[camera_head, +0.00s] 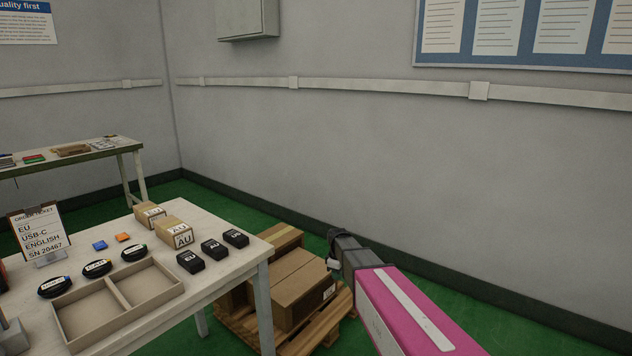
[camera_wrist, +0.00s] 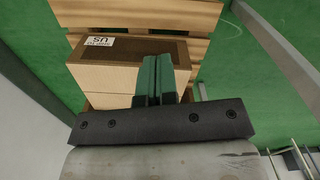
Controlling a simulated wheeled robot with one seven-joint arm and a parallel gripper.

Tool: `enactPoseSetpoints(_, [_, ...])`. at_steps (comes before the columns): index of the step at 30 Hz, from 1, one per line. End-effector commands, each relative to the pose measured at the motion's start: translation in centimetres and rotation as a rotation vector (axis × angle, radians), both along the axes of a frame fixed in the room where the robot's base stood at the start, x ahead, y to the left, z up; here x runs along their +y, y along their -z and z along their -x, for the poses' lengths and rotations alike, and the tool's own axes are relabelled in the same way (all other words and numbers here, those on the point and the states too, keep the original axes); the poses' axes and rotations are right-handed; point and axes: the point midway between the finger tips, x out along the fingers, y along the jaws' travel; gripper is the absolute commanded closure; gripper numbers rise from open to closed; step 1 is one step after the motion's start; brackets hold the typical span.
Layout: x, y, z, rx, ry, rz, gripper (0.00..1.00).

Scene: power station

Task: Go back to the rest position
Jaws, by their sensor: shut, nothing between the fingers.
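My gripper (camera_head: 333,264) is at the end of my pink and grey arm, to the right of the white table in the head view. It is held in the air over the pallet with cardboard boxes. In the wrist view the two green-grey fingers of my gripper (camera_wrist: 158,62) are together, with nothing between them. A cardboard box (camera_wrist: 102,77) with a "US" label lies below and behind the fingers in that view. The gripper appears apart from it.
The white table (camera_head: 222,285) holds a divided tray (camera_head: 112,283), black adapters (camera_head: 213,249), coiled cables (camera_head: 97,268), small boxes (camera_head: 174,231) and an order ticket stand (camera_head: 38,232). Boxes (camera_head: 303,287) sit on a wooden pallet (camera_head: 330,322). Green floor is clear along the wall.

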Motion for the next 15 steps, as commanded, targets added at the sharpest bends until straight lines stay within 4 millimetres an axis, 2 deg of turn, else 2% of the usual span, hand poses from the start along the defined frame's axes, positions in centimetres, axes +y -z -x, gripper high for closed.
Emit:
enactPoseSetpoints(1, [-1.8, -0.9, 4.2, -0.001, 0.112, 0.000, 1.00])
enactPoseSetpoints(6, [-6.0, -2.8, 13.2, -0.008, 0.521, -0.002, 1.00])
enactPoseSetpoints(9, [-8.0, -3.9, 17.9, -0.012, 0.743, -0.003, 1.00])
enactPoseSetpoints(12, [-9.3, -4.8, 21.6, -0.015, 0.924, -0.005, 1.00])
enactPoseSetpoints(15, [-10.1, -5.3, 23.9, -0.017, 1.049, -0.006, 1.00])
